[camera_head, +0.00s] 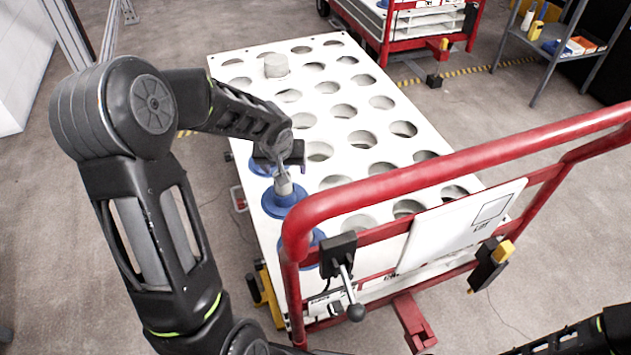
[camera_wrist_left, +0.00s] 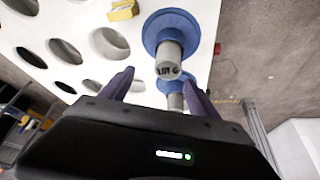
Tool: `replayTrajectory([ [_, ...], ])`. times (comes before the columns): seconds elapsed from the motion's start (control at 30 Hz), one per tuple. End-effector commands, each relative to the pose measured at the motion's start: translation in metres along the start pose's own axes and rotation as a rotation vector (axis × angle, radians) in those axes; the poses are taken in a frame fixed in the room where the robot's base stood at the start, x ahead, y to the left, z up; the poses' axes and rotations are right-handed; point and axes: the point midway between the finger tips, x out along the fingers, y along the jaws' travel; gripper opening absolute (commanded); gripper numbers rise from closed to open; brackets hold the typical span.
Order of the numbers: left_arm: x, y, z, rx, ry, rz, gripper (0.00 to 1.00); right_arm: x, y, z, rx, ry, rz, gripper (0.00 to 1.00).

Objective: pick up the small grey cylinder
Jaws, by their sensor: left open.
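A small grey cylinder (camera_head: 283,184) stands up from a blue round base (camera_head: 284,203) at the left edge of the white perforated table. In the left wrist view the grey cylinder (camera_wrist_left: 170,60) has dark lettering on its end and a blue flange (camera_wrist_left: 171,25) behind it. My left gripper (camera_head: 287,168) is open right over it. In the wrist view its dark fingers (camera_wrist_left: 158,80) are apart, with the cylinder's end just beyond and between their tips. I cannot tell whether they touch it. Another light grey cylinder (camera_head: 276,66) stands near the table's far end. My right gripper is out of view.
The white table (camera_head: 332,100) has rows of round holes. A red rail (camera_head: 440,165) with a white sign (camera_head: 462,222) crosses its near end. More blue bases sit along the left edge, close to my gripper. A red cart (camera_head: 410,25) and a shelf (camera_head: 555,45) stand behind.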

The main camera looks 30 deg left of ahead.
Motion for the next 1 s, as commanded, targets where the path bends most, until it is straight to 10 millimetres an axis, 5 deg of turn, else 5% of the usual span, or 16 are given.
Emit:
replayTrajectory([
  [0.57,0.000,-0.012,0.008,-0.089,-0.031,-0.052,0.71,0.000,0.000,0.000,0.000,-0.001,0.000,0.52],
  [1.0,0.026,-0.013,0.008,-0.088,-0.031,-0.051,0.71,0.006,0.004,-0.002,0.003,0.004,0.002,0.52],
])
